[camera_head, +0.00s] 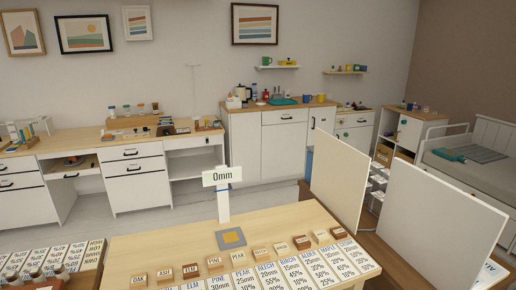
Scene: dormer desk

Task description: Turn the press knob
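I cannot make out a knob for certain. On the light wooden table in front of me, a sign reading "0mm" (222,176) stands upright on a white post (223,207). Just in front of the post lies a grey plate (219,246) with a yellow-orange square (232,238) in its middle. I cannot tell whether these belong to the press. Neither of my grippers is in the head view.
A tray of cards (93,262) is at the lower left. Two upright white panels (340,180) (434,218) stand at the right. The table (150,246) is bare left of the plate.

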